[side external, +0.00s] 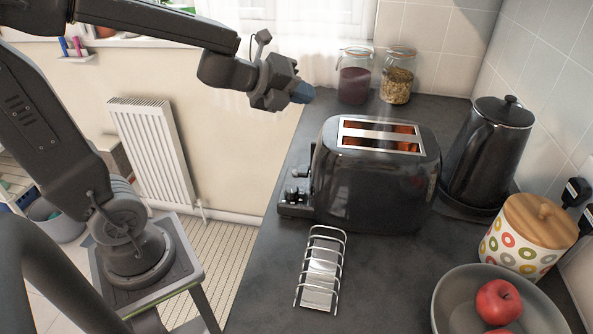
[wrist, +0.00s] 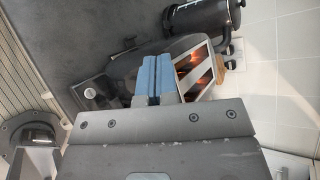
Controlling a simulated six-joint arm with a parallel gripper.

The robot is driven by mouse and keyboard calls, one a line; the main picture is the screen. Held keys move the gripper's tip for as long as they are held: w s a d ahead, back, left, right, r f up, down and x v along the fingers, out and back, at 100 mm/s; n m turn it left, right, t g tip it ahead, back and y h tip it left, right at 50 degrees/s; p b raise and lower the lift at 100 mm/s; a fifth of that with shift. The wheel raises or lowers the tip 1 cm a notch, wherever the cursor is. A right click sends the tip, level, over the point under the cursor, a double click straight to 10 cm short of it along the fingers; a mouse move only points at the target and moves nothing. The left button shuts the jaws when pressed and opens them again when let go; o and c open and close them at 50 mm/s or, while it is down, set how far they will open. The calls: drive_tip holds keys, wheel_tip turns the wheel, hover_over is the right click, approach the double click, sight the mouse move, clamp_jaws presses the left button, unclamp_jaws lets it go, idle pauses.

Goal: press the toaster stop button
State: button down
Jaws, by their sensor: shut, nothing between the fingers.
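A glossy black toaster (side external: 370,190) stands on the dark counter. Its two slots glow orange around toast, and faint steam rises above them. Its lever and control panel (side external: 295,197) are at its left end, low down; I cannot single out the stop button there. My gripper (side external: 303,93) is above and to the left of the toaster, apart from it. In the wrist view my gripper's blue fingers (wrist: 156,80) are together and empty, and they cover part of the toaster (wrist: 122,75).
A wire toast rack (side external: 322,268) stands in front of the toaster. Two glass jars (side external: 355,82) are behind it and a black kettle (side external: 487,150) is to its right. A patterned canister (side external: 520,240) and a bowl (side external: 450,300) with apples are at the front right.

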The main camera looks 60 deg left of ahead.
sight(295, 170)
drive_tip(key=f+m+g+h, duration=0.1)
drive_tip(key=m, duration=0.1)
drive_tip(key=s+f+m+g+h, duration=0.1)
drive_tip(key=f+m+g, duration=0.1)
drive_tip(key=m, duration=0.1)
drive_tip(key=f+m+g, duration=0.2)
drive_tip(key=m, duration=0.1)
drive_tip(key=shift+s+f+h, duration=0.25)
drive_tip(key=shift+s+h, duration=0.15)
drive_tip(key=shift+f, duration=0.1)
drive_tip(key=shift+f, duration=4.3)
drive_tip(key=shift+f, duration=0.15)
drive_tip(key=shift+f, duration=0.25)
